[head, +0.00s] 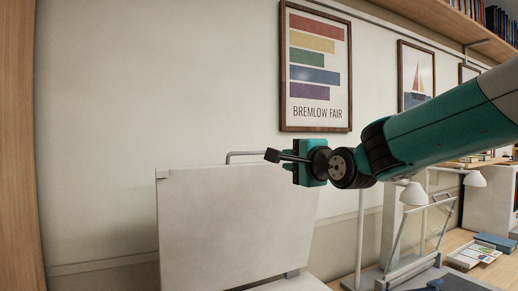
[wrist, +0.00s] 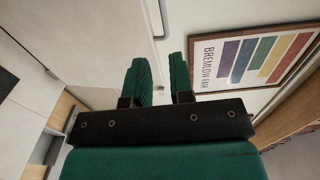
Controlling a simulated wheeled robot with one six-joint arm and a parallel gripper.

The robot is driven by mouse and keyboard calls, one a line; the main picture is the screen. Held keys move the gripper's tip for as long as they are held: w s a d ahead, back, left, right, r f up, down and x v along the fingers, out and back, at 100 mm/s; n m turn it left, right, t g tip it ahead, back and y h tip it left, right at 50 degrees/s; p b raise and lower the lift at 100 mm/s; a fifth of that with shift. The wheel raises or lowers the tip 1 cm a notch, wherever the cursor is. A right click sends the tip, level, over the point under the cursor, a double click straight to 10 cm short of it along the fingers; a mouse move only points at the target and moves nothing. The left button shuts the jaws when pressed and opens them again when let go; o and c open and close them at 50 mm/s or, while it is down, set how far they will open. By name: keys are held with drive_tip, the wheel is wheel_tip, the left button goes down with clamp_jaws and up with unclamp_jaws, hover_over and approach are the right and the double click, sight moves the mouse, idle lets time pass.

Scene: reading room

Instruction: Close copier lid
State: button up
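The copier lid (head: 235,228) stands raised and nearly upright in the head view, a broad off-white panel. A thin grey bar handle (head: 243,154) runs along its top edge. My gripper (head: 284,157) is at the top right of the lid, near the right end of the handle, and hides that end. In the wrist view my gripper (wrist: 161,82) shows two green fingers apart with nothing between them. The pale lid surface (wrist: 100,30) fills the upper left there. I cannot tell whether the gripper touches the lid. The copier body is mostly out of view.
A framed poster (head: 316,65) hangs on the wall behind; it shows in the wrist view too. Right of the lid is a desk with white lamps (head: 414,194), a grey stand (head: 400,268) and a blue book (head: 495,242). A shelf runs above. Free wall is at left.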

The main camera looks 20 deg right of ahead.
sight(259, 153)
drive_tip(key=w+a+p, duration=0.1)
drive_tip(key=w+p, duration=0.1)
drive_tip(key=w, duration=0.3)
drive_tip(key=w+a+p, duration=0.1)
drive_tip(key=w+p, duration=0.2)
drive_tip(key=w, duration=0.2)
drive_tip(key=w+a+p, duration=0.1)
drive_tip(key=w+p, duration=0.2)
drive_tip(key=w, duration=0.2)
drive_tip(key=shift+w+r, duration=0.25)
drive_tip(key=shift+w, duration=0.05)
drive_tip(key=shift+w+a+f, duration=0.1)
drive_tip(key=shift+w+a, duration=0.05)
drive_tip(key=shift+w, duration=0.55)
drive_tip(key=shift+c, duration=0.4)
clamp_jaws()
